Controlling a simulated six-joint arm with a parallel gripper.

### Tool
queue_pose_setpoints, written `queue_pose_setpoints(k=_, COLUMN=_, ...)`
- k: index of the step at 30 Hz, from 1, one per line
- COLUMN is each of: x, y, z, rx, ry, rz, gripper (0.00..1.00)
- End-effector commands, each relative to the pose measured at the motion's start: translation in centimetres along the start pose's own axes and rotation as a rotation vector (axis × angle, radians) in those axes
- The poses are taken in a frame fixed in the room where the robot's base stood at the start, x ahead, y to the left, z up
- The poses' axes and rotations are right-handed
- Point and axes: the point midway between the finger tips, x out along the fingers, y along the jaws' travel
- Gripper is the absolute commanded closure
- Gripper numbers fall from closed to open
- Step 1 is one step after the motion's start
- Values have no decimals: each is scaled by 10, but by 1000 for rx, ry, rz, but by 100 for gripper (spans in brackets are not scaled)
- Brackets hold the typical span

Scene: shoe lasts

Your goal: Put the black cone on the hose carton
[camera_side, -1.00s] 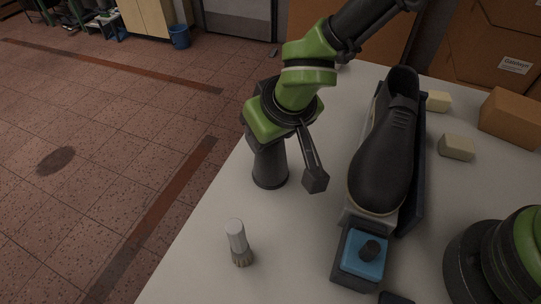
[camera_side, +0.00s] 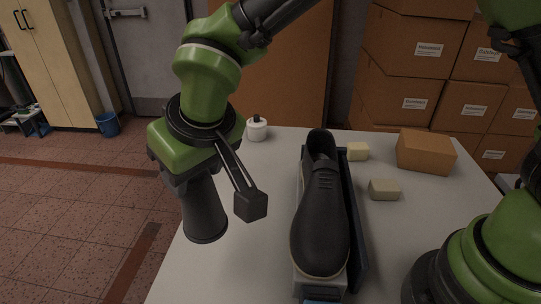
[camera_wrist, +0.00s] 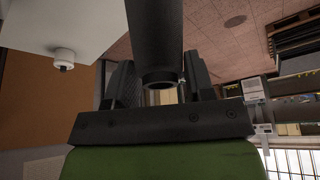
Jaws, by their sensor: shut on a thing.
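The black cone (camera_side: 205,212) hangs below my gripper (camera_side: 190,175) in the side view, over the left part of the table. My gripper is shut on its upper part. In the wrist view the cone (camera_wrist: 155,35) sticks out between the dark fingers of my gripper (camera_wrist: 160,85). Brown cartons with white labels (camera_side: 428,55) are stacked behind the table, and a brown carton (camera_side: 425,152) stands at the table's back right. The label print is too small to read, so I cannot tell which is the hose carton.
A black shoe (camera_side: 320,215) stands on a stand to the right of the cone. A white pot (camera_side: 257,129) stands at the back left edge. The table (camera_side: 262,270) is clear between cone and shoe.

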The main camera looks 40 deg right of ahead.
Motion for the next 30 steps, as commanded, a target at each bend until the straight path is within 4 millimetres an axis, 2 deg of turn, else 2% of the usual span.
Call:
queue_pose_setpoints(k=5, x=-9, y=0, z=-5, rx=1, ry=4, rz=-1, gripper=95)
queue_pose_setpoints(k=14, x=-75, y=-1, z=-34, rx=2, ry=9, rz=-6, gripper=95)
queue_pose_setpoints(k=23, x=-116, y=0, z=-52, rx=1, ry=4, rz=-3, gripper=95)
queue_pose_setpoints(k=30, x=-106, y=52, z=-69, rx=135, ry=1, rz=61, gripper=95)
